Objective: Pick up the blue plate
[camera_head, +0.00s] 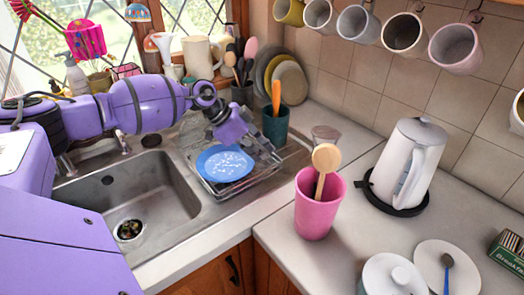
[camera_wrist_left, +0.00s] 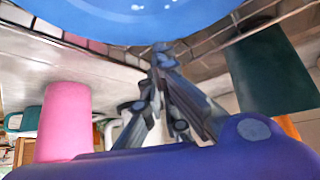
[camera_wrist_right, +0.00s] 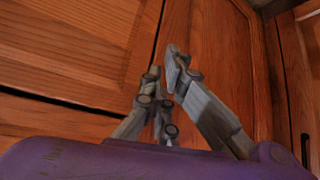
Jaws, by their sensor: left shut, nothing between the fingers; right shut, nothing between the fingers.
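The blue plate (camera_head: 224,163) with white speckles leans in a wire dish rack (camera_head: 213,192) beside the sink. My left gripper (camera_head: 266,156) is over the rack, just right of the plate. In the left wrist view the blue plate (camera_wrist_left: 140,14) fills the top edge, and the shut, empty fingertips of my left gripper (camera_wrist_left: 163,50) are close to its rim. I cannot tell whether they touch it. My right gripper (camera_wrist_right: 168,65) shows only in the right wrist view, shut and empty in front of wooden cabinet doors (camera_wrist_right: 75,45).
A teal holder (camera_head: 275,127) with an orange-handled utensil stands behind the rack. A pink cup (camera_head: 317,205) with a wooden spoon and a white kettle (camera_head: 405,165) stand to the right. The steel sink (camera_head: 140,195) is left of the rack. Mugs hang above.

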